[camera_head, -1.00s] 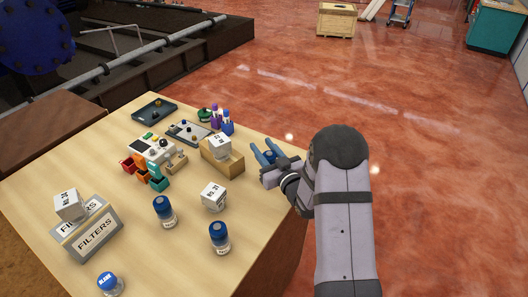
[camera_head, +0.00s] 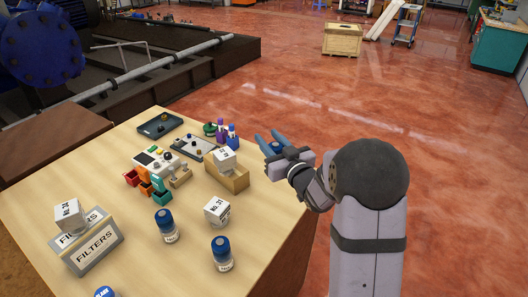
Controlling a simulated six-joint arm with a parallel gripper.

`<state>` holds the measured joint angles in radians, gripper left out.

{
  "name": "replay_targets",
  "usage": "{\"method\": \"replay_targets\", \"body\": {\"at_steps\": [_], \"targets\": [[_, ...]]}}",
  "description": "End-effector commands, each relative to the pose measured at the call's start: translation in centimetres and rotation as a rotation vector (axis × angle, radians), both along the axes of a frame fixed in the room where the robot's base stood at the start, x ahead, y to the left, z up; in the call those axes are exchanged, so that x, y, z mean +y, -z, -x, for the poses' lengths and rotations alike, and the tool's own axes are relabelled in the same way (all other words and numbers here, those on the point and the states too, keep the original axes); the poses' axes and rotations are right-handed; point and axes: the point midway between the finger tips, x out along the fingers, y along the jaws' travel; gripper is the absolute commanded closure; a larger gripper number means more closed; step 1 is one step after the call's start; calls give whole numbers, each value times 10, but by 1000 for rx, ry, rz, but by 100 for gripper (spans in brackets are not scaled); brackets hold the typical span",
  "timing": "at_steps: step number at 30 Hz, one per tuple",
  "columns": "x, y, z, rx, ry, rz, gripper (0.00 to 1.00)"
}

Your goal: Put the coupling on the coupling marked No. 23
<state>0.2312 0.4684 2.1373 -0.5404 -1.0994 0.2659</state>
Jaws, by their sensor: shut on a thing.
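My gripper (camera_head: 271,143) has blue fingers and is shut on a small blue thing (camera_head: 278,147), held above the table's right edge. The held thing is mostly hidden by the fingers, so I cannot tell its shape or any mark. White cubes carry numbers: one on the filters box (camera_head: 68,215) seems to read No. 24, and one on the table (camera_head: 217,211) seems to read No. 21. A third cube (camera_head: 224,159) sits tilted on a tan block (camera_head: 228,177), left of my gripper; its number is too small to read surely. I cannot make out a coupling marked No. 23.
Blue-capped jars (camera_head: 166,225) and (camera_head: 222,254) stand at the table's front. A grey filters box (camera_head: 88,245) is at left.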

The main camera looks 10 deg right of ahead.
Motion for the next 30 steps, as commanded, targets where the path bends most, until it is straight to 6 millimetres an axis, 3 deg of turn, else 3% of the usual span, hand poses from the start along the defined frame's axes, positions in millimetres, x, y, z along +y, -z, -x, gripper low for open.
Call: {"method": "replay_targets", "body": {"at_steps": [7,15,20,24,30], "targets": [[6,-30,0,-11,-10,0,100],[23,-99,9,-13,-44,3,100],[61,-129,33,-10,-177,3,100],[105,-143,65,-7,-354,1,100],[164,-133,131,0,-669,-4,100]]}}
